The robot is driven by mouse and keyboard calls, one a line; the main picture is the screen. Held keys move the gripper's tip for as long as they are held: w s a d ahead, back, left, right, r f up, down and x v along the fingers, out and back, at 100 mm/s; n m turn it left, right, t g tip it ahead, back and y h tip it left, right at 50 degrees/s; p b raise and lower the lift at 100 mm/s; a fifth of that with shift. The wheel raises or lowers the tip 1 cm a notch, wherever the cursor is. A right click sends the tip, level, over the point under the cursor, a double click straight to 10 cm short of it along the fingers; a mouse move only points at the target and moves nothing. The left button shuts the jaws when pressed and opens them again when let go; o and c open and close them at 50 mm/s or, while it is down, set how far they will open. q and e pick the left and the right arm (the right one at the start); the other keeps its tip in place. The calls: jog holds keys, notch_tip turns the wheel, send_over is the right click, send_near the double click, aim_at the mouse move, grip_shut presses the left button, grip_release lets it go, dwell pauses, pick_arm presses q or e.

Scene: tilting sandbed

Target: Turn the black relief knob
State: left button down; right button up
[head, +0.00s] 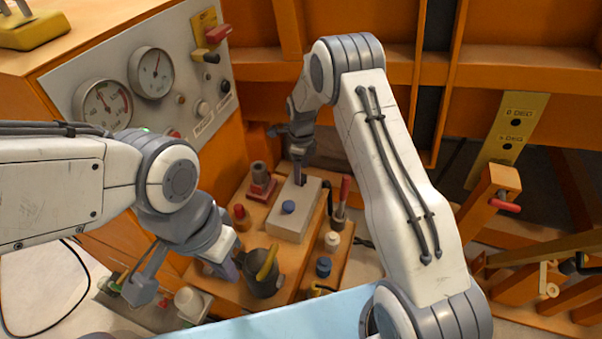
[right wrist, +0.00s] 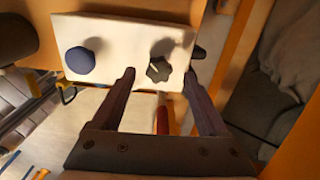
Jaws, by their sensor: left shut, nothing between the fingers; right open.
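The black relief knob (right wrist: 158,69) is a dark lobed knob on a pale box (right wrist: 115,32), beside a round blue knob (right wrist: 80,61). In the right wrist view it appears between the tips of my open right gripper (right wrist: 160,77); I cannot tell whether the fingers touch it. In the head view the right gripper (head: 300,180) points down at the far part of the grey box (head: 292,229) and hides the black knob. The blue knob (head: 288,207) shows nearer. My left gripper (head: 230,270) is shut and empty, low beside a dark pot with a yellow handle (head: 265,272).
A grey panel with two gauges (head: 151,72) stands at the left. A red-handled lever (head: 343,192) is right of the box. Red knobs (head: 239,215) and a blue cap (head: 323,266) stand around it. Orange framing (head: 490,60) closes the back.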

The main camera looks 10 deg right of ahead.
notch_tip(320, 180, up, 9)
jog(key=shift+f, duration=0.2)
dwell(0.4)
jog(key=s+a+r+n+p, duration=0.1)
jog(key=s+a+r+n, duration=0.5)
jog(key=s+r+n, duration=0.15)
jog(key=s+a+r+n+p, duration=0.2)
jog(key=s+a+r+n, duration=0.45)
jog(key=s+n, duration=0.2)
jog(key=s+r+n+p, duration=0.1)
jog(key=s+r+n, duration=0.1)
jog(key=s+n, duration=0.6)
jog(key=s+d+r+n+y, duration=0.1)
jog(key=s+r+n, duration=0.1)
jog(key=s+n, duration=0.5)
jog(key=s, duration=0.5)
jog(key=shift+s+n+p, duration=0.25)
jog(key=shift+n+p, duration=0.1)
jog(key=shift+n, duration=0.05)
